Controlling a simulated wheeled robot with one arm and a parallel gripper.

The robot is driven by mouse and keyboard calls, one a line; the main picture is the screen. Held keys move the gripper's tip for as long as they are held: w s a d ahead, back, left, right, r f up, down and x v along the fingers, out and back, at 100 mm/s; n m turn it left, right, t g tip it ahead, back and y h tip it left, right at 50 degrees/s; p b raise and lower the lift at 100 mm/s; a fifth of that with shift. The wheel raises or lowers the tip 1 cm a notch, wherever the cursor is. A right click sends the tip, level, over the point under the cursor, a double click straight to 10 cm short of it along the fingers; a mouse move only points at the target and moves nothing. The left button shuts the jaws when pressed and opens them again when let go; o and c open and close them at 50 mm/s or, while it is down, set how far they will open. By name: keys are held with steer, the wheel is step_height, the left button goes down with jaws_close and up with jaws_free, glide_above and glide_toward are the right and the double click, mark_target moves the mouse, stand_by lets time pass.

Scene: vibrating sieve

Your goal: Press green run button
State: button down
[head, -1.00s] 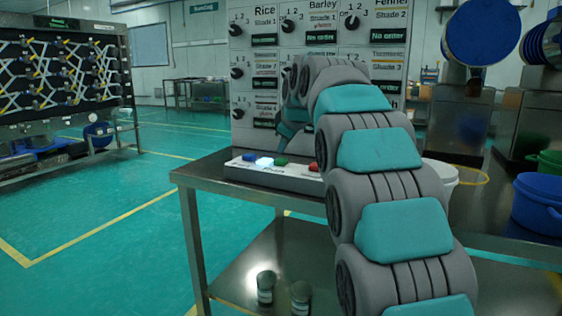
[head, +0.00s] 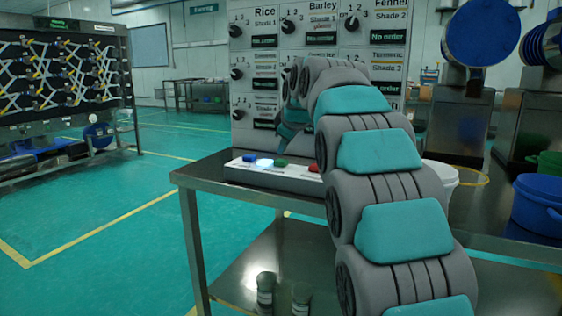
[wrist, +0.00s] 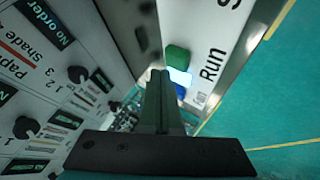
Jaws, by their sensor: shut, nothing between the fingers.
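The green button (head: 281,162) is on a low white control box (head: 290,176) on a metal table, between a white lit button (head: 265,163) and a red button (head: 314,168). In the wrist view, the green button (wrist: 178,57) is beside the word "Run", with the white button and a blue button (wrist: 180,90) near it. My gripper (wrist: 156,76) is shut and empty. In that view its tips appear just left of the green and white buttons. I cannot tell the gap. In the head view my arm hides the gripper.
A panel of dials and "No order" displays (head: 264,41) stands behind the box, close to my arm. A blue bucket (head: 538,205) and a white bucket (head: 441,180) are on the right. Open floor lies left of the table (head: 210,174).

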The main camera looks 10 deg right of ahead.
mark_target(283, 162)
steer(key=shift+f, duration=0.1)
stand_by(0.6)
steer(key=shift+f+b, duration=0.3)
steer(key=shift+f+b, duration=0.3)
steer(key=shift+f, duration=0.2)
stand_by(0.7)
steer(key=shift+r, duration=0.15)
steer(key=shift+r+p, duration=0.55)
steer(key=shift+r, duration=0.25)
steer(key=shift+r+p, duration=1.6)
steer(key=shift+r, duration=0.9)
